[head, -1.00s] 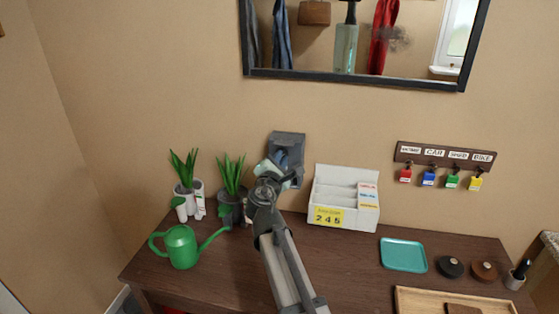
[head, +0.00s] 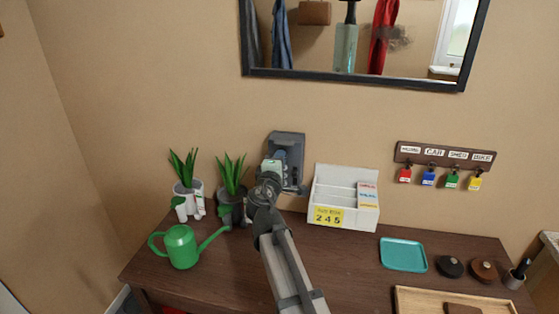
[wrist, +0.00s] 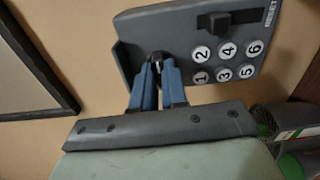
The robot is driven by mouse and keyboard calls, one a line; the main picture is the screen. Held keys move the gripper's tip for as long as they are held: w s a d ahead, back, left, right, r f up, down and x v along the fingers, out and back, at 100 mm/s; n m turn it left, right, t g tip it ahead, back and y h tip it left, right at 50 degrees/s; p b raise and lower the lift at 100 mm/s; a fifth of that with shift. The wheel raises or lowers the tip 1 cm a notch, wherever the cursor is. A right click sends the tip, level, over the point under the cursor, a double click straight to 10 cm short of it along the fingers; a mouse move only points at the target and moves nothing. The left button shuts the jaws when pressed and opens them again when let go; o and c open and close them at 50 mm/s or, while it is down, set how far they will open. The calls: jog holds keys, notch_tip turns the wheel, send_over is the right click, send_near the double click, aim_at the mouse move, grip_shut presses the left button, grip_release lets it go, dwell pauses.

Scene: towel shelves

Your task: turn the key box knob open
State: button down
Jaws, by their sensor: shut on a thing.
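The grey key box (head: 290,139) is mounted on the wall above the table's back edge. In the wrist view the key box (wrist: 150,28) shows numbered white buttons and a dark slider (wrist: 222,21) beside a RESET label. My gripper (wrist: 160,63) has its two blue fingers closed together on the dark knob (wrist: 159,56) at the box's face. The fingertips hide most of the knob, so its exact angle cannot be told. In the head view my gripper (head: 277,157) is in front of the box and covers its lower left.
Two potted plants (head: 187,170) and a green watering can (head: 181,247) stand left of my arm. A white letter rack (head: 343,218) with a yellow 245 card stands close on the right. A rack of keys (head: 445,155) hangs farther right. A mirror (head: 355,80) is above.

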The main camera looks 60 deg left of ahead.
jog(key=shift+m, duration=0.3)
jog(key=c, duration=1.2)
grip_release()
jog(key=shift+o, duration=0.2)
jog(key=v, duration=1.3)
jog(key=shift+s+d, duration=0.25)
jog(key=shift+d, duration=0.05)
